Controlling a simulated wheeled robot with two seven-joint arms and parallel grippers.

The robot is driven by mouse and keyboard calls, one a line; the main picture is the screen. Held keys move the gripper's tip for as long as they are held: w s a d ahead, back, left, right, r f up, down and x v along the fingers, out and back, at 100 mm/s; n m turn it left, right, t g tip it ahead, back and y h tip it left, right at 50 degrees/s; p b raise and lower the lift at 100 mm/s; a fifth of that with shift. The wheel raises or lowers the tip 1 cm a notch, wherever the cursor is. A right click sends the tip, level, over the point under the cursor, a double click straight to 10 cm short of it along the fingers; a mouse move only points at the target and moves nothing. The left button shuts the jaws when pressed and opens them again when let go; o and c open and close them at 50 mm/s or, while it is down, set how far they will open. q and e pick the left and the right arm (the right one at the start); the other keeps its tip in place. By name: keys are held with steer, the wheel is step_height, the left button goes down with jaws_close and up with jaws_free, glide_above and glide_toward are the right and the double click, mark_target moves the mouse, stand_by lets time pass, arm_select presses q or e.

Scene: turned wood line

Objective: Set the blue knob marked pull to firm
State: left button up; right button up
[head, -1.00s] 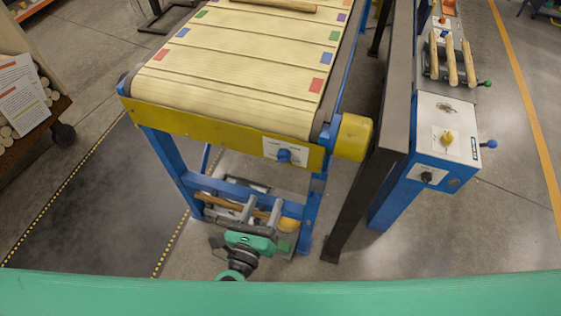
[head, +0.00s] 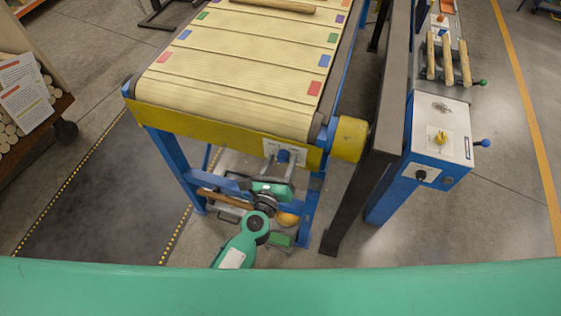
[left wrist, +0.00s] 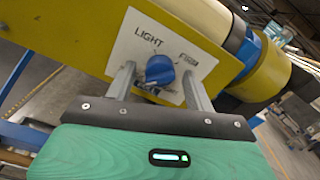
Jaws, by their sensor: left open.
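The blue knob (head: 283,156) sits on a white label plate (head: 270,147) on the yellow end panel of the conveyor. In the left wrist view the knob (left wrist: 160,70) shows a pale pointer line, and the plate (left wrist: 137,46) reads LIGHT at left and, less clearly, FIRM at right. Lettering below the knob is mostly hidden. My left gripper (head: 279,163) is open, its two fingers (left wrist: 158,82) on either side of the knob. I cannot tell whether they touch it. My right gripper is in neither view.
The conveyor belt (head: 240,70) carries a wooden rod. A yellow roller end (head: 349,139) and a dark post (head: 365,180) stand right of the knob. A blue-and-white control box (head: 439,135) with other knobs stands farther right. A wooden rod (head: 225,199) lies below the panel.

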arm_select(q)
steer(key=c, duration=1)
